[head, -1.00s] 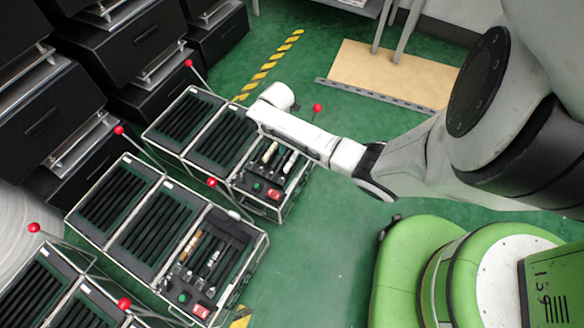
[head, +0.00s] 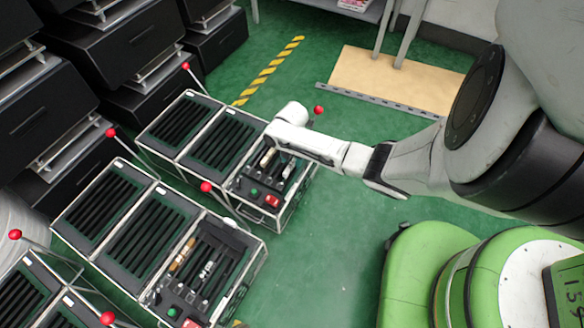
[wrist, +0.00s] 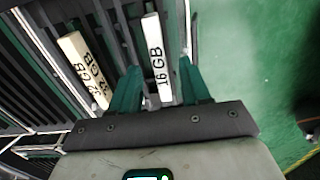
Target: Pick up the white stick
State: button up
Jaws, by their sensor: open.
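The white stick (wrist: 154,58), marked "16 GB", stands in a dark slotted panel in the wrist view. A cream stick (wrist: 83,70), marked "32 GB", is to its left. My gripper (wrist: 159,80) is open, with one green finger on each side of the white stick's lower part. I cannot tell whether the fingers touch it. In the head view the white stick (head: 289,168) shows in the far fixture (head: 262,190), below my wrist. My fingers are hidden there.
A second lever fixture (head: 207,285) with similar sticks stands nearer, and part of a third is at the lower left. Red-knobbed levers (head: 206,187) rise beside them. Black cabinets (head: 120,45) fill the upper left. Green floor (head: 335,230) is clear at right of the fixtures.

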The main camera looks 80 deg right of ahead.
aim_at(292, 163)
notch_tip(292, 163, down, 3)
jog(key=shift+f+b, duration=0.15)
jog(key=shift+b, duration=0.8)
grip_shut()
